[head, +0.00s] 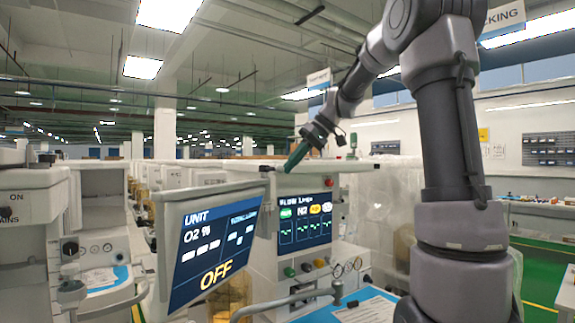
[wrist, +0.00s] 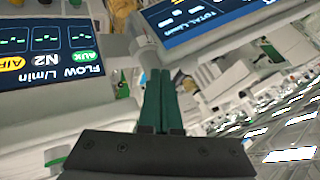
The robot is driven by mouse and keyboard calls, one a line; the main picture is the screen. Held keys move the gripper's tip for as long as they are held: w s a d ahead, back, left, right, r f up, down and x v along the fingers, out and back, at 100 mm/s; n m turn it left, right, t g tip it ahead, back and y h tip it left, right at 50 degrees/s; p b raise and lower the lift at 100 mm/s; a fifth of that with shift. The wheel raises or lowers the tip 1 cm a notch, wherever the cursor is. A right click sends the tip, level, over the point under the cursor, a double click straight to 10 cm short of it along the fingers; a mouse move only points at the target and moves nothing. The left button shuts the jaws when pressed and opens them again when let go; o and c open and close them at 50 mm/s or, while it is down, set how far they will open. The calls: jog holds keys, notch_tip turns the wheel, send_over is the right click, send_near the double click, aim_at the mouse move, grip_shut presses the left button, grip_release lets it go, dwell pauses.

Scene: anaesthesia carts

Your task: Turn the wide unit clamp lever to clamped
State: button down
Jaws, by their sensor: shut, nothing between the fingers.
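My gripper (head: 292,165) is shut and empty, its green fingers pointing down and left just above the top of the cart with the flow screen (head: 304,214). In the wrist view the closed fingers (wrist: 160,78) reach toward the gap between the flow screen (wrist: 50,48) and the tilted unit screen (wrist: 205,18). The unit screen (head: 212,240) reads OFF and stands left of the flow screen in the head view. A small dark piece (head: 266,168) shows by the fingertips; I cannot tell whether it is the clamp lever. I cannot make out the lever for certain, nor its position.
A grey curved rail (head: 285,300) and a blue-edged worktop (head: 350,308) lie below the screens. More white carts (head: 105,215) stand at the left. Green floor (head: 540,265) shows at the right.

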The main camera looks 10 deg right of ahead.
jog(key=shift+s+a, duration=0.2)
jog(key=shift+a, duration=0.3)
